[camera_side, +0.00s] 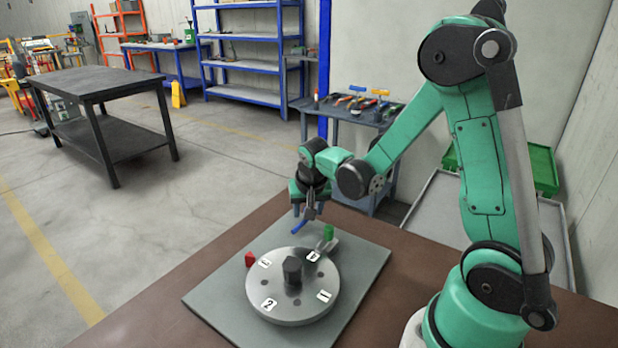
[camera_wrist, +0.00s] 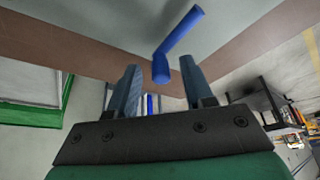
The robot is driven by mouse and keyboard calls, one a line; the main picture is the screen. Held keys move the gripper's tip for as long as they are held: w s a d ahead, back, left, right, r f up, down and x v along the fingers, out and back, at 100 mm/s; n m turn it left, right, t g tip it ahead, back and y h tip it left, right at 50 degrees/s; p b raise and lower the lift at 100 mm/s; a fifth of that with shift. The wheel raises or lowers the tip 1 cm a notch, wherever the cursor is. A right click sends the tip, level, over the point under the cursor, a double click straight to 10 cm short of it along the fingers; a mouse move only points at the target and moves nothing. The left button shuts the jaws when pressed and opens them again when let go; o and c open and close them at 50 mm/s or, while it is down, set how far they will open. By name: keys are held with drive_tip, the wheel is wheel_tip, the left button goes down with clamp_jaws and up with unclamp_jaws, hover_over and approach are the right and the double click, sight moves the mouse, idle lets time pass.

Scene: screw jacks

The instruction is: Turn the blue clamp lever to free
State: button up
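The blue clamp lever (camera_side: 299,226) shows just below my gripper (camera_side: 310,211) in the side view, at the far side of the grey round disc (camera_side: 272,283). In the wrist view the lever (camera_wrist: 178,42) is a bent blue rod with a thicker round end. That end sits at the gap between my two fingertips, with space visible on both sides. My gripper is open, and its fingers are apart. Whether the lever's end is level with the fingertips or a little beyond them, I cannot tell.
The disc has a dark centre post (camera_side: 292,271) and white number labels. All are on a grey plate (camera_side: 213,297) on the brown table (camera_side: 397,277), whose front right is clear.

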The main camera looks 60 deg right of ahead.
idle(0.3)
drive_tip(key=shift+v, duration=2.8)
drive_tip(key=s+a+r+n+t+y, duration=0.3)
drive_tip(key=s+a+r+n+t, duration=0.1)
drive_tip(key=a+n, duration=0.5)
drive_tip(key=s+a+r, duration=0.1)
drive_tip(key=a, duration=0.1)
drive_tip(key=shift+s+a+r, duration=0.2)
drive_tip(key=shift+s+a, duration=0.05)
drive_tip(key=shift+a, duration=0.1)
